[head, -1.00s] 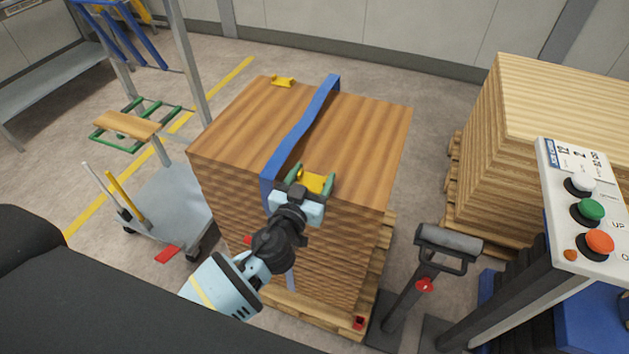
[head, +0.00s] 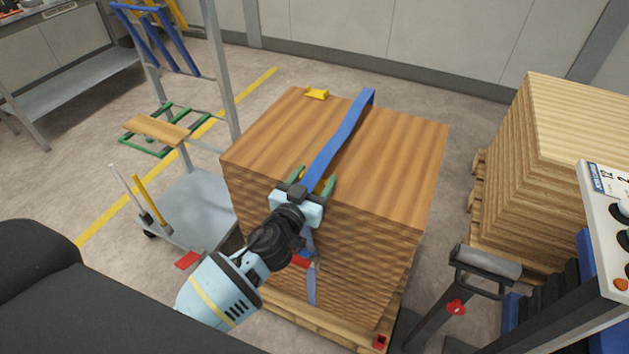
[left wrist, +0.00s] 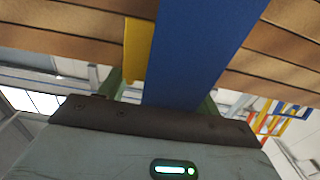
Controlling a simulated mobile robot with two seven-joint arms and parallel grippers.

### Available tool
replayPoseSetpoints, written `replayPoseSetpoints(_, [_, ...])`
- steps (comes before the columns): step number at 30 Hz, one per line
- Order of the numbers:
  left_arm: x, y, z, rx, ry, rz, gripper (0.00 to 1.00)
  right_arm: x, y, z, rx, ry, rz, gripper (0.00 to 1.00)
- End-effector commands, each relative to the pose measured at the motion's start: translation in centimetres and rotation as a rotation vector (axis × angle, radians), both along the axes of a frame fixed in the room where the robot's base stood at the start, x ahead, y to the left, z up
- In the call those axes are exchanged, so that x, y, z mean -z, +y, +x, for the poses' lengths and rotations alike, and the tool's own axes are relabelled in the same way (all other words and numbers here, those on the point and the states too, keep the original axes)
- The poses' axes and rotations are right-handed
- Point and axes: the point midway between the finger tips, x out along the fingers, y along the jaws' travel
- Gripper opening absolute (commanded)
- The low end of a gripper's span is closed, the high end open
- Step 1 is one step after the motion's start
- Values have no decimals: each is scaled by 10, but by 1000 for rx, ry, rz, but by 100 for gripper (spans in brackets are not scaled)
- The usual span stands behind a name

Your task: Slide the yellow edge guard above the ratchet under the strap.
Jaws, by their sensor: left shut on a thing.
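The blue strap (head: 343,134) runs over the top of the wooden board stack (head: 270,135) and down its front face. My left gripper (head: 313,184) is at the stack's front top edge, shut on the yellow edge guard, with its green fingers on either side of the strap. In the left wrist view the yellow edge guard (left wrist: 136,50) shows beside the blue strap (left wrist: 200,50), which covers the rest of it. A red part, seemingly the ratchet (head: 302,262), is lower on the front face, partly hidden by my arm. My right gripper is not in view.
Another yellow edge guard (head: 316,94) lies at the stack's far edge, left of the strap. A cart (head: 195,205) stands at left. A roller on a post (head: 485,262), a control panel (head: 610,215) and a second board stack (head: 560,130) are at right.

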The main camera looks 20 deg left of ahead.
Motion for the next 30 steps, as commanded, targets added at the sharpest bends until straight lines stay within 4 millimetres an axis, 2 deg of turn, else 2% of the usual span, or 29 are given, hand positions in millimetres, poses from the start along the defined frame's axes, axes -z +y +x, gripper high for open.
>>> replayPoseSetpoints(10, [0, 1, 1, 0, 0, 0, 40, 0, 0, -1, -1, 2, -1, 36])
replayPoseSetpoints(11, [0, 1, 1, 0, 0, 0, 66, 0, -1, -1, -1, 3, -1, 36])
replayPoseSetpoints(16, [0, 0, 0, 0, 0, 0, 88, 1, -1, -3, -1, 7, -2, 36])
replayPoseSetpoints(25, [0, 0, -1, 0, 0, 0, 89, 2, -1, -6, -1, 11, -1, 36])
replayPoseSetpoints(30, [2, 1, -15, 1, 2, -2, 89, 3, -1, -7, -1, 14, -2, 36])
